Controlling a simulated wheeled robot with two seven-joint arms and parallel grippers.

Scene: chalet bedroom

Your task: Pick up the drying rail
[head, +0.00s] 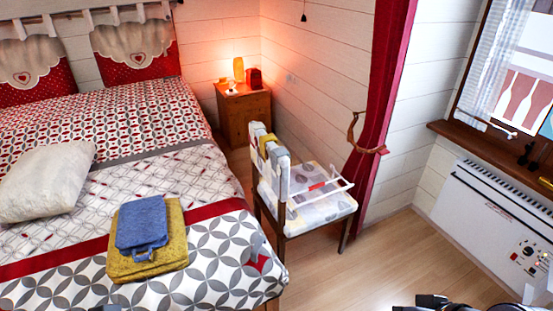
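A thin white rail frame (322,190), which I take to be the drying rail, rests on the seat of a chair beside the bed. Its bars stick out to the right over the cushion, and its left part is partly hidden by cloths on the chair back. No gripper is near it. Dark parts of my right arm or gripper (436,302) show at the bottom edge, right of centre. Only a dark sliver shows at the bottom left, perhaps my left gripper (105,308). Their fingers cannot be made out.
The chair (340,205) stands on open wooden floor (375,260). The bed (205,275) fills the left, with folded blue (142,223) and yellow cloths (170,255) on it. A red curtain (385,90) hangs behind the chair. A white heater (490,225) stands at right.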

